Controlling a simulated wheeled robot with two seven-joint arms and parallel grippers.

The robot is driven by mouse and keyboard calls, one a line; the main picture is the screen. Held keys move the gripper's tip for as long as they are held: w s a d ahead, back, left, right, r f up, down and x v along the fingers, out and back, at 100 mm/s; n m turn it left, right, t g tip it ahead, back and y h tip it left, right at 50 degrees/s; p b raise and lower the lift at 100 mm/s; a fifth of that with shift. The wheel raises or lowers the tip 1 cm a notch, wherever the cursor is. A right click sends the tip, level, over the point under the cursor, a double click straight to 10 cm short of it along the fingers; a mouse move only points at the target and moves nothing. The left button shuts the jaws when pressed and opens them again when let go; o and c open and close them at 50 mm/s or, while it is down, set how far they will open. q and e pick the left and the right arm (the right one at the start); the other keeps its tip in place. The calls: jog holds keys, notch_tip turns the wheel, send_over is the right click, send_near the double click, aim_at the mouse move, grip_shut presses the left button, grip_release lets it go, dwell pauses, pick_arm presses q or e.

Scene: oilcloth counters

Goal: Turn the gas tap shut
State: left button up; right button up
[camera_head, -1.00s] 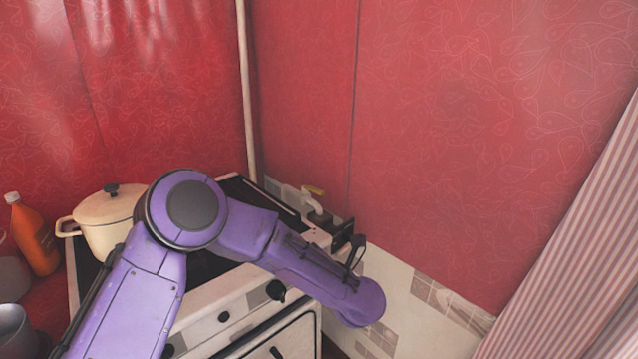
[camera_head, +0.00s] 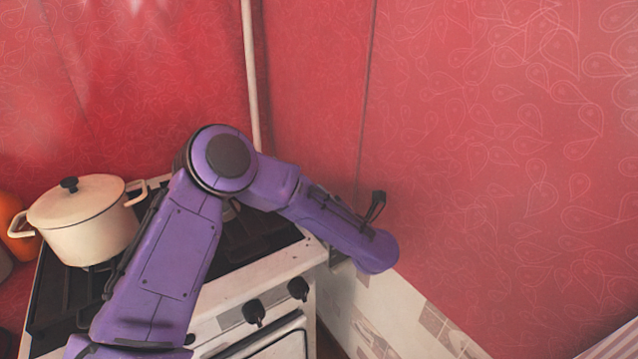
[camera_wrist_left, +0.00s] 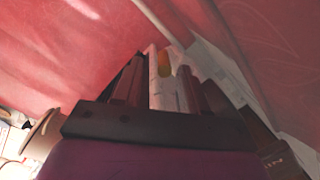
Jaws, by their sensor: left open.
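The gas tap's yellow handle (camera_wrist_left: 165,63) shows in the left wrist view, between and beyond the two dark fingers of my left gripper (camera_wrist_left: 162,88). The fingers stand apart, one on each side of it in the picture, and a pale surface shows between them. I cannot tell whether they touch the handle. In the head view my purple left arm covers the tap, and most of the gripper is hidden; only a dark part of it sticks up above the wrist. My right gripper is in neither view.
A cream lidded pot (camera_head: 88,225) stands on the stove (camera_head: 265,275), which has black knobs (camera_head: 255,313) in front. An orange bottle (camera_head: 8,215) is at the left edge. A pale vertical pipe (camera_head: 250,80) runs up the red wall (camera_head: 480,130), close behind the stove.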

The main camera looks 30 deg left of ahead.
pick_arm(q)
jog(key=x, duration=0.5)
jog(key=shift+w+f+p, duration=0.2)
jog(key=shift+w+p, duration=0.1)
jog(key=shift+p, duration=0.05)
jog(key=shift+a+r, duration=0.1)
jog(key=shift+a, duration=0.2)
jog(key=shift+w, duration=0.1)
grip_shut()
jog(key=shift+s+a+m+t+h, duration=0.15)
jog(key=shift+s+m+t+h, duration=0.15)
jog(key=shift+m+t+h, duration=0.6)
jog(key=shift+s+a+m+t+h+p, duration=0.15)
jog(key=shift+m+t+h, duration=0.15)
jog(key=shift+t, duration=0.3)
jog(key=shift+s+m+t+h+p, duration=0.1)
jog(key=shift+m+t+h+p, duration=0.1)
jog(key=shift+m+t, duration=0.3)
jog(key=shift+w, duration=0.1)
